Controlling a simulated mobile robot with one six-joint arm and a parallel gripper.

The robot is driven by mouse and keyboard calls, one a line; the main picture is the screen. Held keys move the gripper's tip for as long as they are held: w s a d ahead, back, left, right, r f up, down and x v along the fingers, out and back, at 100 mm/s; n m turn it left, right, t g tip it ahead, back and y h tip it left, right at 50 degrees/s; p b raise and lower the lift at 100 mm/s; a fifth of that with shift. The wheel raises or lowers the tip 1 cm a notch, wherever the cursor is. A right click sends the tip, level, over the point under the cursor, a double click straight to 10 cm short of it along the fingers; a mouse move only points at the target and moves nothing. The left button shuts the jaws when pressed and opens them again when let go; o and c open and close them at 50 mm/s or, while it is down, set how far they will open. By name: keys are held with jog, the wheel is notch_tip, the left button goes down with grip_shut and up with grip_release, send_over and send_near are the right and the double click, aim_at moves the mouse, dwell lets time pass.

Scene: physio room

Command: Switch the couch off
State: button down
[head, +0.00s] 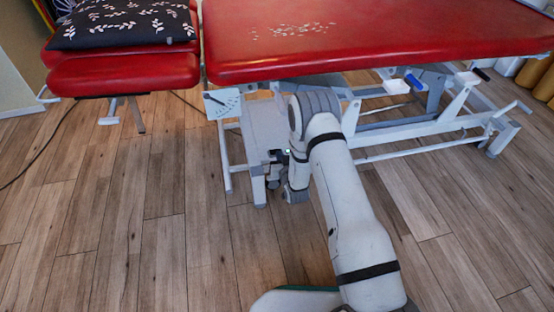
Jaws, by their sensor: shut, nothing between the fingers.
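The couch (370,40) is a red padded treatment table on a pale grey metal frame. A light grey box (262,128) sits in the frame under its left end, partly behind my arm. My gripper (274,158) is a small dark shape at the end of my wrist, low beside this box. It is shut with nothing in it, and my wrist partly covers it. A small light shows close to it. I cannot make out the couch's switch, or whether the gripper touches anything.
A separate red head section (125,72) with a dark patterned cushion (125,22) is at the left. A white angle dial (222,103) hangs at the couch's corner. A dark cable (45,150) lies on the floor at left. Frame bars and feet (500,140) stand at right. The wooden floor in front is clear.

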jog(key=b, duration=0.3)
send_over(274, 153)
jog(key=s, duration=0.2)
notch_tip(274, 153, down, 2)
notch_tip(274, 153, down, 4)
jog(key=shift+d+r+b, duration=0.1)
jog(key=shift+b, duration=0.95)
jog(key=shift+w, duration=0.1)
